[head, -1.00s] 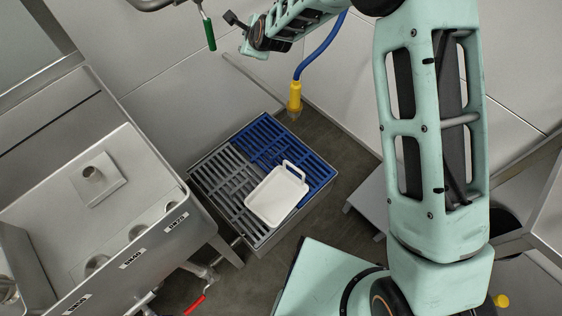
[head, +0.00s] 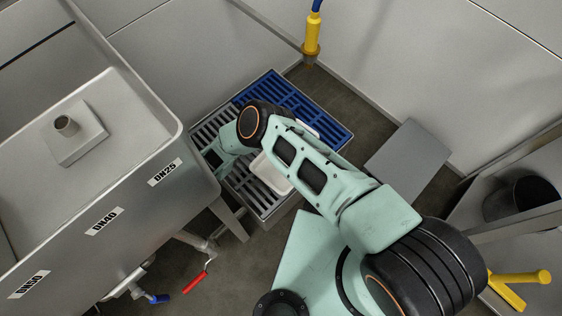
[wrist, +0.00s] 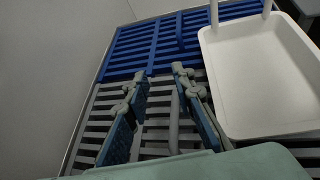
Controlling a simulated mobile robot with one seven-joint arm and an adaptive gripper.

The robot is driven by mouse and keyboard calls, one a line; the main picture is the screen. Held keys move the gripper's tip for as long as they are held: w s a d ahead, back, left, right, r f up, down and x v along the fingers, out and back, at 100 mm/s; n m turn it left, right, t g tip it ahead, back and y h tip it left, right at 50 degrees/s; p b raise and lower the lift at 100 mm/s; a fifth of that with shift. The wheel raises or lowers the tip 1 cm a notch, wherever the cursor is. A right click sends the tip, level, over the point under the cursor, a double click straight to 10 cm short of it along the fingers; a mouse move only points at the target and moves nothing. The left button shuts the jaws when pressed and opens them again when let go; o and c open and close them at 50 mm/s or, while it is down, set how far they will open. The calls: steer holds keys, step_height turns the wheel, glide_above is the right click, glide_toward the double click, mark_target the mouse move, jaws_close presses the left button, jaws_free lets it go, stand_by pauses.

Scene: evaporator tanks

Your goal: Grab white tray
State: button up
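The white tray (head: 272,174) lies on the slatted platform, partly hidden behind my arm in the head view. In the wrist view the tray (wrist: 262,78) is at the right, with its raised rim and a handle at the far end. In the head view my arm reaches across the tray toward the platform's left side, where the fingers are hard to make out.
The slatted platform has grey slats (wrist: 103,105) and blue slats (head: 313,113). A steel tank (head: 132,110) stands close on the left, with a red-handled valve (head: 196,282) below. A yellow nozzle (head: 312,35) hangs behind. A grey plate (head: 408,160) is at the right.

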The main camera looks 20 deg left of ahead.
mark_target(253, 165)
steer(key=s+d+f+h, duration=0.1)
steer(key=s+d+f, duration=0.1)
steer(key=s+d+f+h+b, duration=0.1)
steer(key=s+d+f, duration=0.1)
steer(key=s+d, duration=0.1)
steer(key=shift+f+m, duration=0.15)
steer(key=shift+m, duration=0.25)
steer(key=shift+w+d+f, duration=0.15)
steer(key=shift+d, duration=0.05)
steer(key=b+x, duration=0.3)
steer(key=x, duration=0.7)
steer(key=shift+c, duration=0.6)
jaws_close()
